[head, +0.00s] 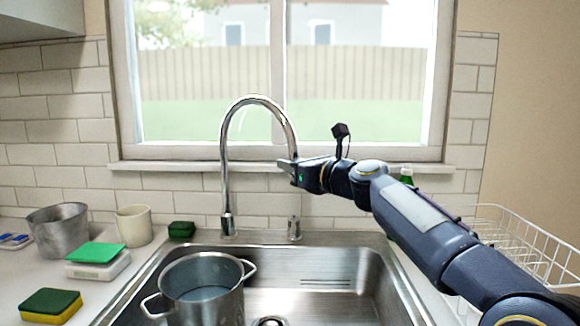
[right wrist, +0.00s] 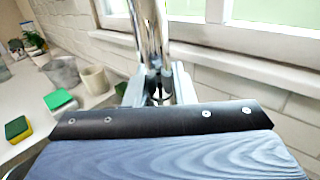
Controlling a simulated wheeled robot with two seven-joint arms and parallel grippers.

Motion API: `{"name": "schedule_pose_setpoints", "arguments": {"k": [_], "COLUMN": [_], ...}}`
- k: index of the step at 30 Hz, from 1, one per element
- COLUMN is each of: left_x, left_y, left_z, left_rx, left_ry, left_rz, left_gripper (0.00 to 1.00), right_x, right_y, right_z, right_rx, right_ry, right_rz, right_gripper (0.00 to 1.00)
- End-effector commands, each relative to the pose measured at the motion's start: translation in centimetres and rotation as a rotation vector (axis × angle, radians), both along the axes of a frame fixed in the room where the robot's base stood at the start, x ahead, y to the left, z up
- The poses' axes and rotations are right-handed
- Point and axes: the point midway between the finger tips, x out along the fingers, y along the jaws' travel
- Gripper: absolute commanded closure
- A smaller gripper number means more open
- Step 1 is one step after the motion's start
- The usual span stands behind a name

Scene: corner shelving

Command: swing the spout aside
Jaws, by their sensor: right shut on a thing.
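The chrome gooseneck spout (head: 226,150) rises from its base behind the sink and arches over to the right. My right gripper (head: 288,166) is shut on the lower part of its right-hand, downward side. In the right wrist view the shiny spout (right wrist: 149,35) stands between the two fingers of the gripper (right wrist: 158,88). The gripper partly hides the spout's end. My left gripper is not in view.
The steel sink (head: 330,265) holds a two-handled pot (head: 203,290) at its left. A short metal fitting (head: 294,228) stands behind the sink. The window sill (head: 200,167) runs close behind the spout. A white wire rack (head: 510,235) is at the right.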

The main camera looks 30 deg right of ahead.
Motion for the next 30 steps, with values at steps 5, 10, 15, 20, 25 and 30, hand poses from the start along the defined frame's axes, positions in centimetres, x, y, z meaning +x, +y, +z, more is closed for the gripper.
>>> {"name": "schedule_pose_setpoints", "arguments": {"k": [5, 10, 15, 20, 25, 30], "left_x": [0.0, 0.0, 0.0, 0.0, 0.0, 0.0], "left_y": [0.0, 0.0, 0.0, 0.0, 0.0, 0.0], "left_z": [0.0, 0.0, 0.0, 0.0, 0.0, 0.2], "left_rx": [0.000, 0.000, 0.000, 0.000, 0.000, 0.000], "left_ry": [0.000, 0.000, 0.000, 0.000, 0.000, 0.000], "left_rz": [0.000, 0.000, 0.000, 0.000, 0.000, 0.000], "left_gripper": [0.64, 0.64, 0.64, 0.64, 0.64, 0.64], "right_x": [0.0, 0.0, 0.0, 0.0, -1.3, -4.2], "right_y": [-0.2, -0.2, -0.1, -0.1, -0.3, -0.7], "right_z": [0.0, 0.0, 0.0, 0.0, 0.1, 0.2], "right_rx": [-0.001, -0.001, -0.001, -0.001, 0.000, 0.000], "right_ry": [0.000, 0.000, 0.000, 0.000, -0.001, -0.002], "right_rz": [-0.004, -0.004, -0.003, -0.002, -0.003, -0.004], "right_gripper": [1.00, 0.68, 0.57, 0.57, 0.57, 0.57]}}
